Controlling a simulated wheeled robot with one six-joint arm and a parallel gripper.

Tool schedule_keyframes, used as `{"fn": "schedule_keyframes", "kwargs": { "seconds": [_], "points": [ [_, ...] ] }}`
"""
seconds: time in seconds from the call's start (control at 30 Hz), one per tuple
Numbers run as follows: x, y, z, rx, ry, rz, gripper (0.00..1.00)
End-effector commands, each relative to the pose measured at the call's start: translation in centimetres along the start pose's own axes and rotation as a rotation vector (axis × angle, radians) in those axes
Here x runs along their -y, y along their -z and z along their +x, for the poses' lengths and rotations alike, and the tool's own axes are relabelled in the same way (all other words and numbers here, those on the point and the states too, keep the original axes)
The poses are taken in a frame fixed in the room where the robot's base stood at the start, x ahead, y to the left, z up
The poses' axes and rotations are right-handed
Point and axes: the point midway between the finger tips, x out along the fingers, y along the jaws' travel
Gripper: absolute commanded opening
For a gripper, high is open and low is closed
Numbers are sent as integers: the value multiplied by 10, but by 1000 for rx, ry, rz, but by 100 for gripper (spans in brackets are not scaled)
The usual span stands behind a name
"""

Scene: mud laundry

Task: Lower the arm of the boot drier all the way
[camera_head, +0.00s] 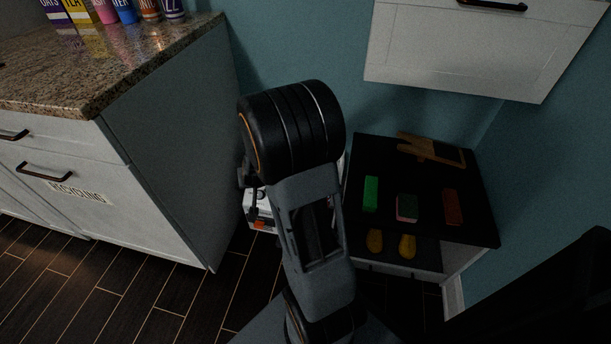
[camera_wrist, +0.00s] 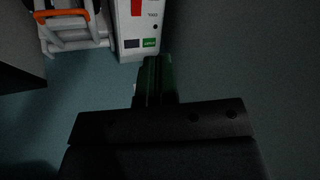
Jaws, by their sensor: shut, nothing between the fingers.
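A white appliance (camera_head: 258,208), which looks like the boot drier, stands low near the wall, largely hidden behind my arm. It has an orange-red mark near its front. In the wrist view, a white panel (camera_wrist: 137,32) with a red strip and a green label shows at the top. Left of it is a pale frame with an orange bar (camera_wrist: 62,14); I cannot tell whether this is the drier's arm. My gripper (camera_wrist: 152,82) is shut and empty, below the panel in the picture and apparently apart from it. The head view hides its fingertips.
A cabinet with a granite top (camera_head: 110,55) stands on the left. On the right, a low black-topped bench (camera_head: 425,180) holds green, pink and orange-brown blocks and a wooden piece. A white wall cabinet (camera_head: 470,50) hangs above. Dark floor (camera_head: 190,300) is open in front.

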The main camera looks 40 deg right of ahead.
Motion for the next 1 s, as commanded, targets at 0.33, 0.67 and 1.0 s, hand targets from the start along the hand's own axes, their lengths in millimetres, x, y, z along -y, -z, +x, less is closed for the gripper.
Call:
{"fn": "schedule_keyframes", "kwargs": {
  "seconds": [0.33, 0.67, 1.0],
  "points": [
    [-123, 6, 75, -235, -322, 223, 0],
    [-169, -5, 98, -303, -426, 264, 0],
    [-203, 9, 153, -303, -417, 275, 0]
  ]
}}
